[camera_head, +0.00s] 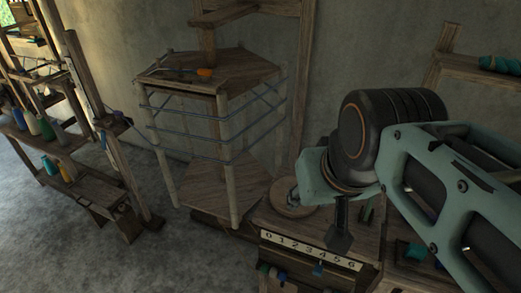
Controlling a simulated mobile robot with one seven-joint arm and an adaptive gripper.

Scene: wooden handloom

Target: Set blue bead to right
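A pale numbered strip (311,250) runs along the front of a low wooden bench, with its marks rising from 0 at left to 6 at right. A small blue bead (318,269) shows at the strip's lower edge, about below the 4. More small bluish and greenish pieces (273,273) sit below the strip's left end, too small to tell apart. My gripper (340,242) hangs down over the bench just behind the strip's right part, above and right of the blue bead and apart from it. Its dark fingers overlap in this view, so their opening cannot be told.
A wooden warping frame (207,88) with blue yarn on its posts stands behind left, an orange-handled tool (204,72) on its top. A round wooden disc (292,197) lies left of my gripper. A shelf rack (70,150) with yarn cones stands far left. Floor between is clear.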

